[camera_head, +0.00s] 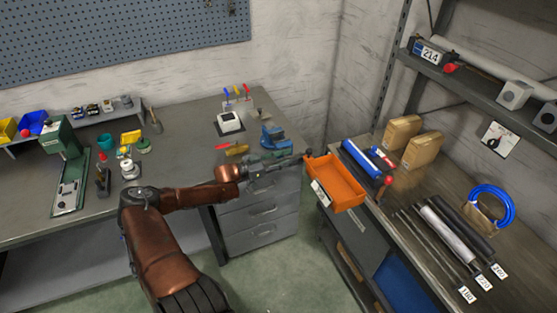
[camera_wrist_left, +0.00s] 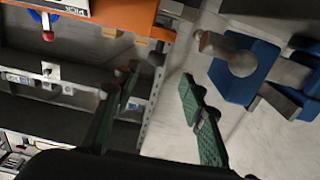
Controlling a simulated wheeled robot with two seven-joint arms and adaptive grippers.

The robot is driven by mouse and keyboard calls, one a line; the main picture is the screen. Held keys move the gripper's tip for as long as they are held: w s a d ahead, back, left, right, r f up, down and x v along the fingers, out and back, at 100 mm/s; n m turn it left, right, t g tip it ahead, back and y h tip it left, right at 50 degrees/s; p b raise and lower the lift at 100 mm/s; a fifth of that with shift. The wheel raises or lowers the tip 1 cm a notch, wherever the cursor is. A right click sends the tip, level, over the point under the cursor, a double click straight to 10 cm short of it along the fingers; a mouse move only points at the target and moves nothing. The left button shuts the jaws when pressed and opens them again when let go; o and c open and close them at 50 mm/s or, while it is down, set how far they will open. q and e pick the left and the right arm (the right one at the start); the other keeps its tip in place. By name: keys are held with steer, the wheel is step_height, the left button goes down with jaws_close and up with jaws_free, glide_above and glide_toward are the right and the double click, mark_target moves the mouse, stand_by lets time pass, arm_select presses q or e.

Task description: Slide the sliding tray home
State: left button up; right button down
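The orange sliding tray (camera_head: 337,184) sits at the left edge of the right-hand bench, with a white label on its front wall. Its orange edge also shows along the top of the left wrist view (camera_wrist_left: 128,14). My left gripper (camera_head: 301,158) reaches in from the left, its tips close to the tray's left side; I cannot tell whether they touch it. In the left wrist view my left gripper (camera_wrist_left: 158,76) has its two green-padded fingers apart, with nothing seen held between them. My right gripper is not in view.
A blue vise (camera_head: 273,137) stands on the left bench, just behind my left gripper. A blue roll (camera_head: 362,160) and brown boxes (camera_head: 421,150) lie behind and right of the tray. Labelled rods (camera_head: 447,233) lie in front. A shelf (camera_head: 480,80) overhangs the right bench.

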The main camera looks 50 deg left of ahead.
arm_select(q)
steer(key=shift+v, duration=2.15)
